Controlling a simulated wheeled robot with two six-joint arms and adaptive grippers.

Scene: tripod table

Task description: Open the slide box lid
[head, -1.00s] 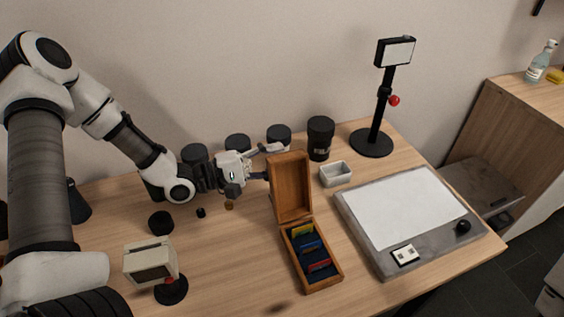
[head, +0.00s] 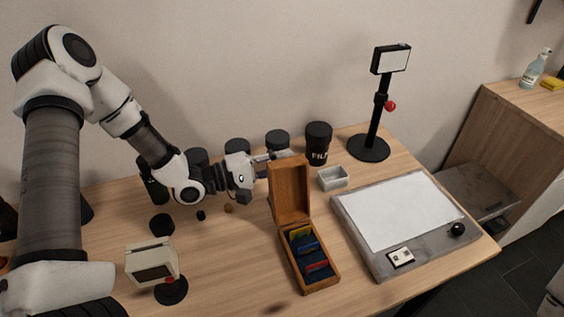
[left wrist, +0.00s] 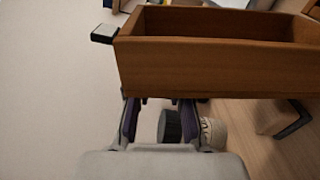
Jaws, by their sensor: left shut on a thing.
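The wooden slide box (head: 325,284) stands on the table with colored slides or dividers inside. Its lid (head: 290,190) is raised, standing about upright at the back edge and leaning slightly back. My left gripper (head: 272,165) is at the lid's upper left, with its fingertips partly hidden behind the lid. It is shut on the lid. In the left wrist view, the wooden lid (left wrist: 210,68) fills the space just beyond the fingers (left wrist: 160,108); the exact contact is hard to see. My right gripper is not in view.
Black canisters (head: 277,140) and a dark cup (head: 318,145) stand behind the lid. A small grey tray (head: 333,184) and a light panel (head: 370,255) are to the right. A small viewer (head: 150,259) stands at the front left.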

